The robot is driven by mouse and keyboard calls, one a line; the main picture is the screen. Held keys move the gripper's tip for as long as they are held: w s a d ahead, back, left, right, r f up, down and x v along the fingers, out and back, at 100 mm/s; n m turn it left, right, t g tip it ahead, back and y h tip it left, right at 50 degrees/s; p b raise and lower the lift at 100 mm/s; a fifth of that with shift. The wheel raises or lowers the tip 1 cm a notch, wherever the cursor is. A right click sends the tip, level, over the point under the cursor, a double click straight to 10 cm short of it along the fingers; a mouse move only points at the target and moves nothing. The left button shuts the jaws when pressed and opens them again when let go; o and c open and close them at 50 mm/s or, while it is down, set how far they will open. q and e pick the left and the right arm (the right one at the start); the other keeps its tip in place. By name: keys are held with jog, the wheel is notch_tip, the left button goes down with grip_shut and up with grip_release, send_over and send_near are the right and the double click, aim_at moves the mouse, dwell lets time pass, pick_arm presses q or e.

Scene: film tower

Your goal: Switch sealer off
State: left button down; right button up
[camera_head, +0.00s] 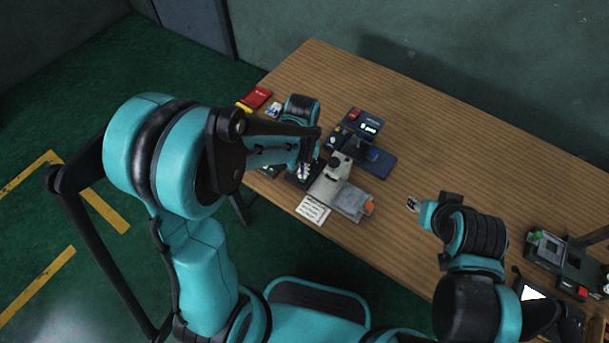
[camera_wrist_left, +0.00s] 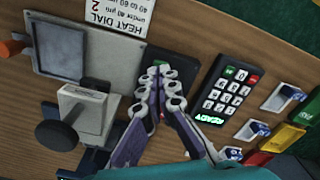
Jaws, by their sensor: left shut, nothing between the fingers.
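My left gripper (camera_head: 305,172) is shut and empty, low over the table beside a beige device (camera_head: 334,178) with a black knob. In the left wrist view the fingertips (camera_wrist_left: 160,78) are together over a dark box (camera_wrist_left: 184,70); touching or apart, I cannot tell. The beige device (camera_wrist_left: 88,108) and a grey plate (camera_wrist_left: 62,48) lie left of them. A blue unit (camera_head: 372,116) with a red switch (camera_head: 355,114) and lit green display stands behind. A dark grey machine (camera_head: 566,262) with green and red parts is far right. I cannot tell which is the sealer.
A white heat-dial card (camera_head: 313,209) lies at the front edge. A black keypad (camera_wrist_left: 228,92) with a green READY display is right of the left fingers. Red (camera_head: 257,96) and yellow packs are at the left end. My right gripper (camera_head: 412,204) is over bare wood, its fingers unclear.

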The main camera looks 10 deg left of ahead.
pick_arm(q)
jog(key=shift+f+b, duration=0.9)
jog(key=shift+f, duration=0.15)
dwell(0.6)
jog(key=shift+r, duration=0.1)
notch_tip(320, 180, up, 7)
jog(key=p, duration=0.5)
dwell(0.3)
dwell(0.4)
jog(key=s+a+r+m+t, duration=0.1)
jog(key=s+a+r+t, duration=0.1)
jog(key=s+r, duration=0.3)
jog(key=s+a+r+m+t, duration=0.1)
jog(key=s+a+r+t, duration=0.1)
jog(key=s+r+t, duration=0.3)
jog(key=shift+s+a+r, duration=0.15)
jog(key=shift+a+r, duration=0.2)
jog(key=shift+r, duration=1)
